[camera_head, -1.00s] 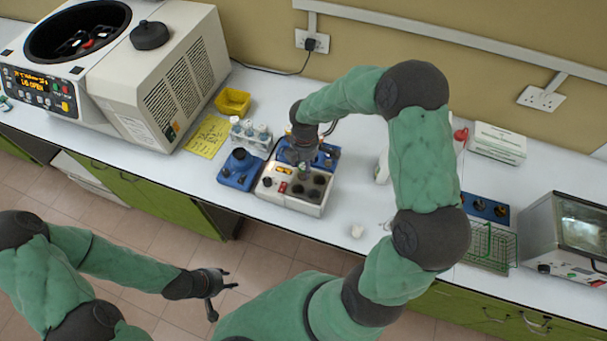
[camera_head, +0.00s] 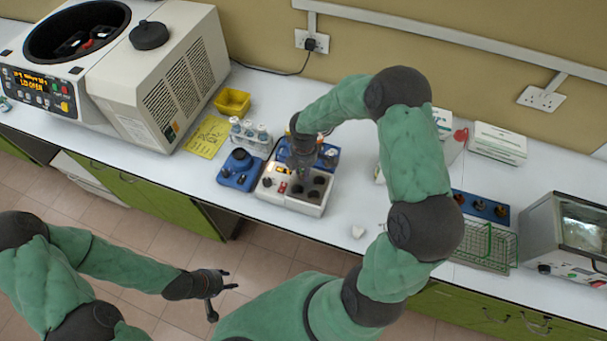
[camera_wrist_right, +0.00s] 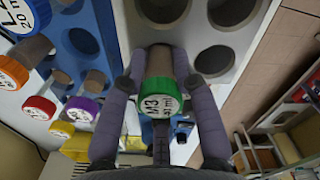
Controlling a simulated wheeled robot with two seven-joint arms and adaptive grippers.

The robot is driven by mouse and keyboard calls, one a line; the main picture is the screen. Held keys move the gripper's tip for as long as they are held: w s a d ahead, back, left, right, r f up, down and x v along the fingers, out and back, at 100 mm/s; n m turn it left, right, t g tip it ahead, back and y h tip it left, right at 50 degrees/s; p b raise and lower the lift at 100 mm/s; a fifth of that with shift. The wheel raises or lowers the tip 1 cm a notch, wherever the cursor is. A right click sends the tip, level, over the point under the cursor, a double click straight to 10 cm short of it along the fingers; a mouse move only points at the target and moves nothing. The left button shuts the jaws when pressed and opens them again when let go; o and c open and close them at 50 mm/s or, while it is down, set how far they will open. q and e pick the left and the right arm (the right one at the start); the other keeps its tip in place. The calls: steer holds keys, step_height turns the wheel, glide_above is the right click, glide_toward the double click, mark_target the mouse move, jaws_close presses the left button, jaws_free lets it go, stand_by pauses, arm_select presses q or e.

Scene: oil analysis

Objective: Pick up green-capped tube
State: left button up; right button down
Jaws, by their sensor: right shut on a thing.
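The green-capped tube (camera_wrist_right: 160,97) stands between the two fingers of my right gripper (camera_wrist_right: 163,62) in the right wrist view, with its lettered cap facing the camera. The fingers are shut on the tube below the cap. In the head view my right gripper (camera_head: 302,168) is over the white block with dark wells (camera_head: 292,192) and hides the tube. I cannot tell whether the tube's lower end is inside a well. My left gripper (camera_head: 222,297) is open and empty, in front of the bench over the floor.
A rack of capped tubes (camera_head: 250,135) and a blue holder (camera_head: 240,170) stand left of the block. A yellow bin (camera_head: 232,102) and a centrifuge (camera_head: 150,70) are further left.

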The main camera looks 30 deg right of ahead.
steer(key=shift+r, duration=0.1)
step_height(320, 180, up, 10)
steer(key=shift+f, duration=0.1)
stand_by(0.4)
stand_by(0.5)
